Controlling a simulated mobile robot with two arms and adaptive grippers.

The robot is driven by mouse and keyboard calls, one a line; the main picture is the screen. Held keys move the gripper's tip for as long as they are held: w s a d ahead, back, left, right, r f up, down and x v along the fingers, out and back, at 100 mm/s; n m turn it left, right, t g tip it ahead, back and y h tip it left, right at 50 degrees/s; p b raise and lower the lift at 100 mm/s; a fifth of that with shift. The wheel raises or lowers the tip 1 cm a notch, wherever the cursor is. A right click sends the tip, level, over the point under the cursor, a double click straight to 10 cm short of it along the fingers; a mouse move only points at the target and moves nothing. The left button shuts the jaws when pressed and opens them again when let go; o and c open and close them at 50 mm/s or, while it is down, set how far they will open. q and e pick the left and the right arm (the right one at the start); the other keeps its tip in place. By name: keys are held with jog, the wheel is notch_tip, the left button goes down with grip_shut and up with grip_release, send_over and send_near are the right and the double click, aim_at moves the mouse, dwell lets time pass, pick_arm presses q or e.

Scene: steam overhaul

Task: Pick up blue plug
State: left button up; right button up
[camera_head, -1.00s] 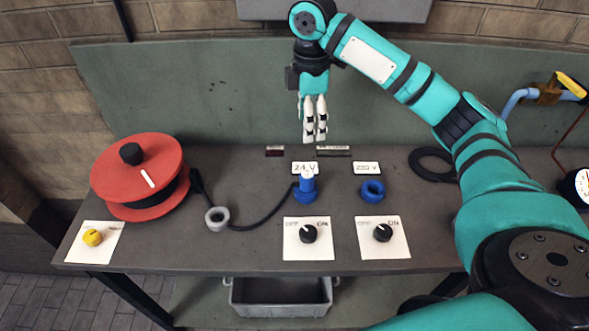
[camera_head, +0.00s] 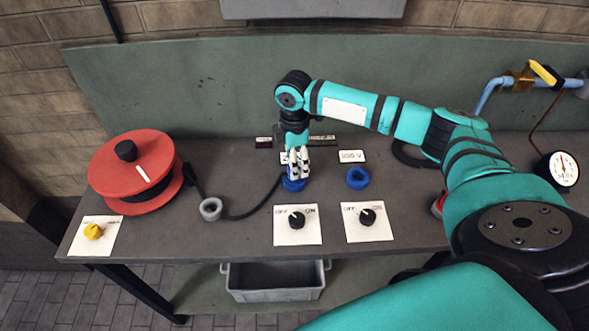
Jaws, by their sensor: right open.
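The blue plug (camera_head: 293,185) sits upright at the 24 V place on the grey bench, with a black cable running left from it. My right gripper (camera_head: 297,170) points down over it, its white fingers in front of and around the plug's upper part. The fingers hide most of the plug; only its blue base shows clearly. The gripper is open. Whether the fingers touch the plug cannot be told. My left gripper is not in view.
Two switch plates (camera_head: 298,236) lie in front. A grey ring socket (camera_head: 211,209) and a red cable reel (camera_head: 136,172) stand left. A grey bin (camera_head: 275,294) is below. A gauge (camera_head: 563,170) is at right.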

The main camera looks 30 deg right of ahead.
jog(key=shift+f, duration=0.9)
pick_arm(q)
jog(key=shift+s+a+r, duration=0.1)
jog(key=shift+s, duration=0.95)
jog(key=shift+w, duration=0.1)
pick_arm(e)
jog(key=shift+c, duration=0.2)
jog(key=c, duration=0.7)
grip_shut()
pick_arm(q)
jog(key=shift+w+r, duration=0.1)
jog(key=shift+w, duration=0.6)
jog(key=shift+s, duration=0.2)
pick_arm(e)
jog(key=shift+r, duration=0.1)
